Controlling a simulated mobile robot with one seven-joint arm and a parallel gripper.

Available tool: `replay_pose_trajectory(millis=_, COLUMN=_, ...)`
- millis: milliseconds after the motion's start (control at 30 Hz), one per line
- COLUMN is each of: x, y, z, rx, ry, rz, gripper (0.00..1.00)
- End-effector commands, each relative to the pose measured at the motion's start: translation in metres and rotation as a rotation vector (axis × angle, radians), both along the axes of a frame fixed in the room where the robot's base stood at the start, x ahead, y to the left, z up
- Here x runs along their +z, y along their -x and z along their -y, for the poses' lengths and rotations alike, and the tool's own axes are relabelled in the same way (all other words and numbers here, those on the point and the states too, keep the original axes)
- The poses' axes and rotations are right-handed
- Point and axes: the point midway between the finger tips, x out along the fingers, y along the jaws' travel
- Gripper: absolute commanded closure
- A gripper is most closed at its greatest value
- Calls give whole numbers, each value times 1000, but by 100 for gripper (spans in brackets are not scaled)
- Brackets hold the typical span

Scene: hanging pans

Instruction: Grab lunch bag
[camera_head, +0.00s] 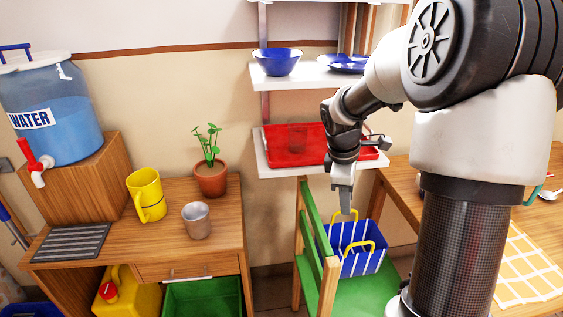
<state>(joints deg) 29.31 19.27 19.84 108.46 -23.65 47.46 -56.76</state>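The lunch bag (362,264) is blue with white stripes and two yellow handles. It stands upright on the seat of a green chair (312,244) in the head view. My gripper (346,214) points down, with its fingertips right above the bag's open top, close to the back yellow handle. I cannot tell whether the fingers touch the handle. The fingers are seen edge-on, so their opening is not clear. My arm hides part of the scene to the right of the bag.
A wall shelf with a red tray (281,148) is behind my wrist, and blue bowls (277,62) stand above it. A desk with a grey cup (196,219), yellow mug (147,195) and potted plant (210,176) is at left. A wooden table (402,196) is at right.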

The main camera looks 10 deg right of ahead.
Motion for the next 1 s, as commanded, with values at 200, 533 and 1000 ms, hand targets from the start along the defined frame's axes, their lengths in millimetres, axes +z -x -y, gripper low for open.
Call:
replay_pose_trajectory(millis=200, x=-107, y=-34, z=64, rx=279, ry=-102, rz=-106, gripper=73)
replay_pose_trajectory(millis=533, x=-178, y=-43, z=100, rx=447, ry=-175, rz=-110, gripper=73)
replay_pose_trajectory(millis=1000, x=-274, y=-46, z=100, rx=449, ry=-176, rz=-113, gripper=73)
